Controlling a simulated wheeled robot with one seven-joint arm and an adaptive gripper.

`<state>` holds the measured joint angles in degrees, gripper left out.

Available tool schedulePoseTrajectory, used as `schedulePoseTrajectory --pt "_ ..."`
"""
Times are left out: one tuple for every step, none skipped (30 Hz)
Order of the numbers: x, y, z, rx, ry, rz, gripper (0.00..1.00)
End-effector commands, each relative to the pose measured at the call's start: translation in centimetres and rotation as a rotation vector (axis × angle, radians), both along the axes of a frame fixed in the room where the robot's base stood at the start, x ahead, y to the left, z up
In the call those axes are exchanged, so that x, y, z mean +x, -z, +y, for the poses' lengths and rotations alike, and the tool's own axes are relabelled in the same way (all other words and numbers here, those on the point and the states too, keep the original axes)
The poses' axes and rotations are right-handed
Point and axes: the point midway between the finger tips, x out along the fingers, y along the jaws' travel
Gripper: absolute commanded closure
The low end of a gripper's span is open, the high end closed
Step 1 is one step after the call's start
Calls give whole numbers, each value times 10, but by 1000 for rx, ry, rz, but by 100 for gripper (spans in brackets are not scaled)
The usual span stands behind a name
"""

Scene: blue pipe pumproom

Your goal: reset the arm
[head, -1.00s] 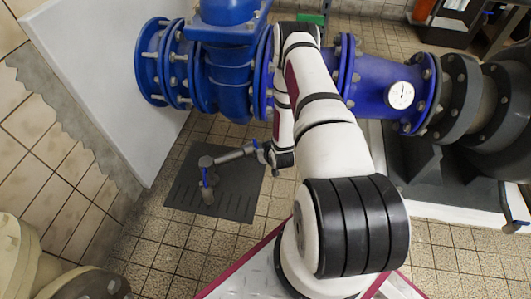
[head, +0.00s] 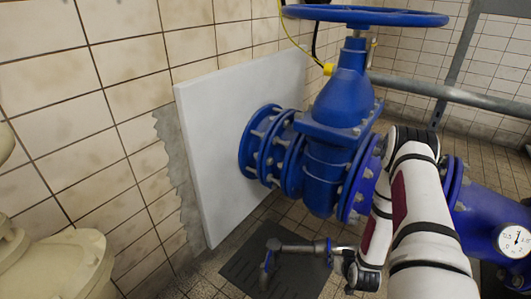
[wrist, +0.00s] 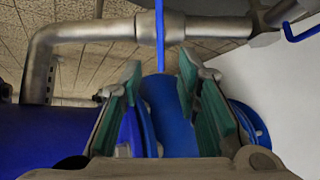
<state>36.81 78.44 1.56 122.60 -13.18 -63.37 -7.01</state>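My arm (head: 425,215) rises at the right of the head view, bends at a dark joint near the blue pipework, and folds back down. Its lower end is beside a grey metal pipe fitting (head: 303,248) with a blue lever; my fingers cannot be made out there. In the wrist view my gripper (wrist: 159,72) shows two teal-padded fingers standing apart, open. A blue pipe part (wrist: 168,115) shows in the gap between them; I cannot tell whether they touch it. A grey pipe (wrist: 100,35) crosses beyond the fingertips.
A large blue valve (head: 335,110) with a blue handwheel (head: 365,16) stands close to my arm. A white panel (head: 225,140) is left of it. A blue pipe with a gauge (head: 515,241) is at right. Cream equipment (head: 50,260) is at lower left. A dark mat (head: 275,275) lies on the floor.

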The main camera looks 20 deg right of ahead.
Motion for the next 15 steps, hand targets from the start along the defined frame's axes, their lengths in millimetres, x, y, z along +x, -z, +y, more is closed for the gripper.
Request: schedulePoseTrajectory --pt "1 0 0 -1 -1 0 70" --pt "1 -2 0 -1 -1 1 70" --pt "3 -5 -1 -2 -4 4 70" --pt "6 -8 -1 -2 -7 8 70" --pt "9 -13 -2 -3 -12 11 70" --pt "14 -20 -2 -4 -19 21 70" --pt "18 -27 -2 -5 -26 30 70" --pt "23 -36 -2 -6 -33 39 70" --pt "29 -48 -2 -7 -41 53 70" --pt "34 -58 -2 -9 -49 66 70" --pt "38 -68 -1 -9 -56 81 70" --pt "43 -83 1 -10 -65 99 70" --pt "46 -93 3 -10 -72 113 70" --pt "49 -104 4 -10 -78 126 70" --pt "52 -118 7 -9 -85 144 70"
